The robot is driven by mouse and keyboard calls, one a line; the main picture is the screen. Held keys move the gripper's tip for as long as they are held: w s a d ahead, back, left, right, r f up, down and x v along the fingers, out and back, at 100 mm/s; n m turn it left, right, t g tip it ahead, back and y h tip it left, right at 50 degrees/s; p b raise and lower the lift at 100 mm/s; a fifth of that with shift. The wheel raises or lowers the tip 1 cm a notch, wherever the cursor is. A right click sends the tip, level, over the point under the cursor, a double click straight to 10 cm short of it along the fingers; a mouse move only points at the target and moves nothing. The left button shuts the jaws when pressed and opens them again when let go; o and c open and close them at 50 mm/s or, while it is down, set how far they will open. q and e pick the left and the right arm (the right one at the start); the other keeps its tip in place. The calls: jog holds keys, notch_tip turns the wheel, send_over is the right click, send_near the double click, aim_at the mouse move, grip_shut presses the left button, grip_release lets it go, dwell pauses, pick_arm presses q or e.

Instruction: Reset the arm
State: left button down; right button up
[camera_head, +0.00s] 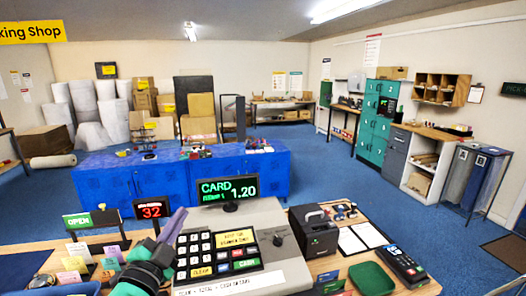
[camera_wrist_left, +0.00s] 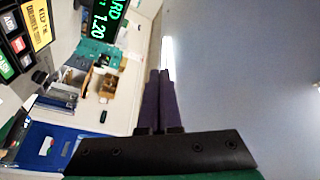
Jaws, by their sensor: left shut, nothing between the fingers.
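My left gripper (camera_head: 175,222) is raised over the front counter, at the left side of the cash register (camera_head: 262,245). Its two purple fingers point up and to the right and lie together with nothing between them. In the left wrist view the shut fingers (camera_wrist_left: 159,92) point toward the ceiling, and the room appears turned on its side. The register's display (camera_head: 229,190) reads "CARD" and 1.20. My right gripper does not show in either view.
On the counter stand a red number display (camera_head: 152,208), coloured cards (camera_head: 75,262), a black printer (camera_head: 314,231), a card terminal (camera_head: 403,265) and a green tray (camera_head: 371,278).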

pick_arm(q)
jog(key=s+a+f+n+g+y, duration=0.1)
jog(key=s+a+f+n+g, duration=0.15)
jog(key=f, duration=0.45)
jog(key=s+a+f+n+g+y, duration=0.1)
jog(key=s+f+n+g+y, duration=0.15)
jog(key=f, duration=0.35)
jog(key=s+a+f+n+g+y, duration=0.1)
jog(key=s+a+f+n+g, duration=0.2)
jog(key=f, duration=0.4)
jog(key=s+d+f+n+g+h, duration=0.25)
jog(key=s+f+g, duration=0.55)
jog(key=s+f, duration=0.55)
jog(key=s+f+g+y+b, duration=0.15)
jog(key=f+b, duration=0.25)
jog(key=f, duration=1.1)
jog(key=s+f+h+b, duration=0.1)
jog(key=s+f+b, duration=0.25)
jog(key=f, duration=1.15)
jog(key=s+a+f+g+b, duration=0.1)
jog(key=s+a+f+b, duration=0.2)
jog(key=s+f, duration=1.2)
jog(key=shift+f+y+b, duration=0.35)
jog(key=shift+f+b, duration=0.15)
jog(key=shift+b, duration=0.15)
